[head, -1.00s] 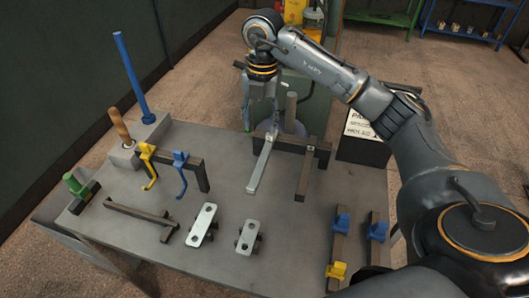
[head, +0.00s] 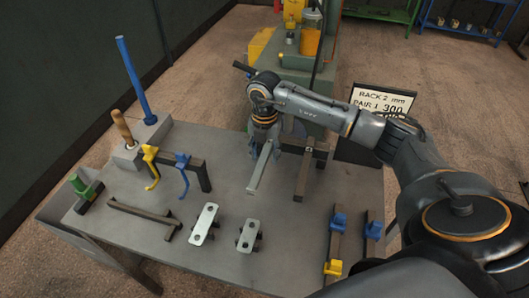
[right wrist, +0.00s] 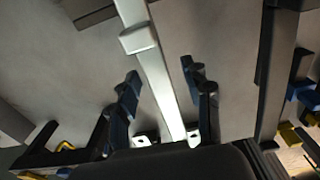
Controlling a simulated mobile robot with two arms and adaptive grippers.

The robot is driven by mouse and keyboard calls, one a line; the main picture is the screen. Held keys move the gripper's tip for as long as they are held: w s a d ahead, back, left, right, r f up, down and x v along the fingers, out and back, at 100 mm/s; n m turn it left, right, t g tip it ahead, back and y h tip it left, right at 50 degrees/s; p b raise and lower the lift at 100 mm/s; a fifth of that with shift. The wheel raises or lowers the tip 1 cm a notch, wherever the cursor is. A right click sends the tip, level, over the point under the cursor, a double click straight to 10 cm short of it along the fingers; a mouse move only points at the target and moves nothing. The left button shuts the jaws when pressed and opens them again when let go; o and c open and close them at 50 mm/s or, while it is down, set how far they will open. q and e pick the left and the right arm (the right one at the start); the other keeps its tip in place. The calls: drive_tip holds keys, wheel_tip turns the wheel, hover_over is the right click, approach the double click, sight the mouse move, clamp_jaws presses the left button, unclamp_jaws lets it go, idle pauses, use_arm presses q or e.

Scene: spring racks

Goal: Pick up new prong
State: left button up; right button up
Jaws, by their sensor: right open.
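A bright silver prong (head: 261,170) sticks out toward the front from the rack piece at the back middle of the table. It also shows in the right wrist view (right wrist: 156,72), running down the middle with a block-shaped lug across it. I take this cleaner bar to be the new prong. My right gripper (head: 259,146) is over its back part. In the right wrist view the gripper (right wrist: 160,75) is open, with one finger on each side of the prong and gaps between. The rack behind is partly hidden by my arm. My left gripper is not in view.
A darker prong (head: 303,176) lies to the right of the silver one. Two silver plates (head: 204,223) lie in front. A yellow hook (head: 150,168) and blue hook (head: 183,174) hang at left.

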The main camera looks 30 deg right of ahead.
sight(264, 154)
drive_tip(key=shift+f, duration=0.6)
clamp_jaws()
drive_tip(key=shift+r, duration=0.1)
drive_tip(key=shift+w+r, duration=0.1)
drive_tip(key=shift+r, duration=0.3)
wheel_tip(264, 154, up, 9)
drive_tip(key=shift+r+b, duration=0.1)
drive_tip(key=shift+b, duration=0.95)
drive_tip(key=c, duration=0.7)
unclamp_jaws()
clamp_jaws()
drive_tip(key=shift+s+a+p, duration=0.45)
drive_tip(key=shift+s+a, duration=1.25)
drive_tip(key=shift+a, duration=0.25)
drive_tip(key=shift+s+a+p, duration=0.4)
drive_tip(key=shift+s+a, duration=1.25)
drive_tip(key=shift+a, duration=0.25)
